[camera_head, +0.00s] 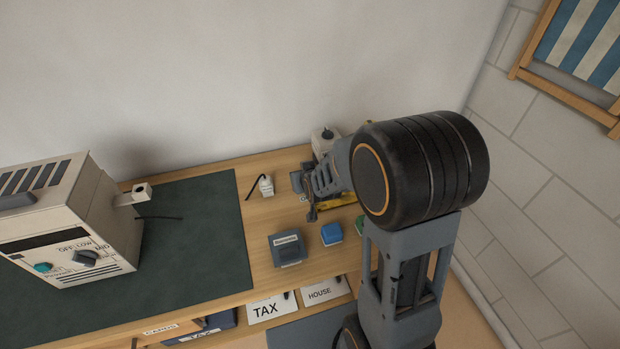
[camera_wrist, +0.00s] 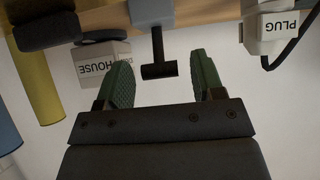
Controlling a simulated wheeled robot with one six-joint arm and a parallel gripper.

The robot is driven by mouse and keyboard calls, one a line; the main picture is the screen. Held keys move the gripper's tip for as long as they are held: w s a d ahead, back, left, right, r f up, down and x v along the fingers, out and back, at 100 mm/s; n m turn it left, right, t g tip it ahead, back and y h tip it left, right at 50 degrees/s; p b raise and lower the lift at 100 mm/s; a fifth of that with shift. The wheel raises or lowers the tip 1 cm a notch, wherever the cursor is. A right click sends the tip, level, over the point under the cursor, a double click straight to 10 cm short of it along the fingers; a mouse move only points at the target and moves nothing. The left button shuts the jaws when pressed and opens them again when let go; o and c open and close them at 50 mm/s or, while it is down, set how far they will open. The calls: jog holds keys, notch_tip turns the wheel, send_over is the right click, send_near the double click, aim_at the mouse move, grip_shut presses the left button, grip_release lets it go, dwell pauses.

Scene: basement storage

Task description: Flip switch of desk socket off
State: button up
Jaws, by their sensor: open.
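In the wrist view a grey block (camera_wrist: 152,12) at the top edge carries a black T-shaped lever (camera_wrist: 158,70). The lever looks like the desk socket's switch, but no label on it is readable. My gripper (camera_wrist: 162,62) is open, and the lever shows between its two green-padded fingertips with gaps on both sides. Contact cannot be told. In the head view my gripper (camera_head: 312,209) is low over the right part of the desk, and a small grey piece (camera_head: 297,182) shows just left of it. My arm hides much of that area.
A white plug (camera_head: 265,186) with a black cord stands left of my gripper; it also shows in the wrist view (camera_wrist: 268,30). A box marked HOUSE (camera_wrist: 103,70) is nearby. A grey box (camera_head: 287,248) and blue box (camera_head: 331,234) stand in front. A machine (camera_head: 70,225) stands left.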

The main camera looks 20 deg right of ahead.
jog(key=b+v, duration=0.3)
jog(key=v, duration=1)
jog(key=shift+s+r, duration=0.1)
jog(key=s+r+g+p, duration=0.6)
jog(key=s+r+p, duration=0.3)
jog(key=r+p, duration=0.2)
jog(key=shift+s+g+p, duration=0.3)
jog(key=shift+s+p, duration=0.1)
jog(key=shift+p, duration=0.5)
jog(key=shift+a, duration=0.1)
